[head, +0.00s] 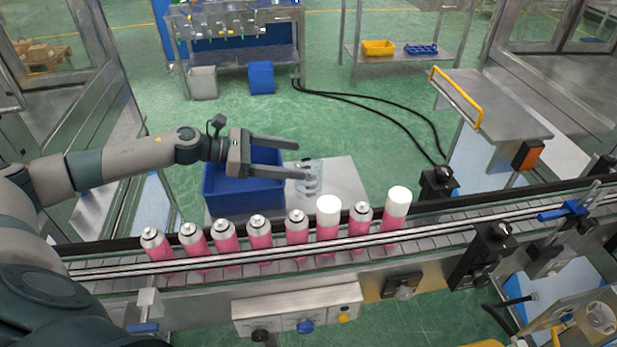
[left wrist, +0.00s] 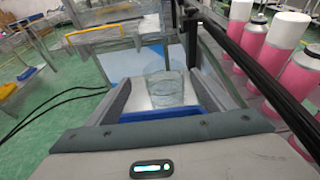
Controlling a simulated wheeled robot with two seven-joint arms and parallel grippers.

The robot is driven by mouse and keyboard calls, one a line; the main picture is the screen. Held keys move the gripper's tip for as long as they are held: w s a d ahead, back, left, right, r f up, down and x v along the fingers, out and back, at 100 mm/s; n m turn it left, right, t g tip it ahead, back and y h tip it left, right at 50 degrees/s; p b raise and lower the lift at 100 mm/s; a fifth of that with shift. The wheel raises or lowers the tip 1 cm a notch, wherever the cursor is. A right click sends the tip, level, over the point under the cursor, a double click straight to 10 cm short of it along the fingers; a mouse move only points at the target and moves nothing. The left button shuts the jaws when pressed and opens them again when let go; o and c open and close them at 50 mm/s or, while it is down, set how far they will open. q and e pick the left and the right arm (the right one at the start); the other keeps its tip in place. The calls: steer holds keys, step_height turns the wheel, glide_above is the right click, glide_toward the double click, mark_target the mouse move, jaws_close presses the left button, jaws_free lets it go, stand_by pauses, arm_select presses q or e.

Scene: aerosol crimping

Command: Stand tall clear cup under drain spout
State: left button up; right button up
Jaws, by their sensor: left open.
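A tall clear cup (head: 310,180) stands upright on a bare metal surface (head: 347,187) behind the conveyor, right of a blue bin. My left gripper (head: 301,160) reaches in from the left with its two fingers spread at the cup's left side. In the left wrist view the clear cup (left wrist: 163,88) shows between the fingers, near their tips, with a gap on each side. The gripper is open and does not hold it. I cannot pick out the drain spout in these views. My right gripper is not in view.
A conveyor (head: 400,240) with several pink cans (head: 261,233) runs across the front; some have white caps. The blue bin (head: 232,190) sits under my left gripper. A steel table (head: 495,105) with a yellow handle stands at right. Black cables (head: 375,105) lie on the green floor.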

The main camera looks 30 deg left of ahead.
mark_target(308, 160)
arm_select(q)
steer(key=shift+w+d+r+p, duration=0.1)
steer(key=shift+w+d+p, duration=0.2)
steer(key=shift+d+p, duration=0.45)
steer(key=shift+w+d+r+p, duration=0.1)
steer(key=shift+w+d+p, duration=0.15)
steer(key=shift+d+p, duration=0.45)
steer(key=shift+w+d+f+p, duration=0.35)
steer(key=shift+w+d+p, duration=0.1)
steer(key=shift+w, duration=0.05)
steer(key=shift+w+d+f, duration=0.15)
steer(key=shift+d+f, duration=0.05)
steer(key=shift+f, duration=0.05)
steer(key=c, duration=1.5)
steer(key=shift+r, duration=0.1)
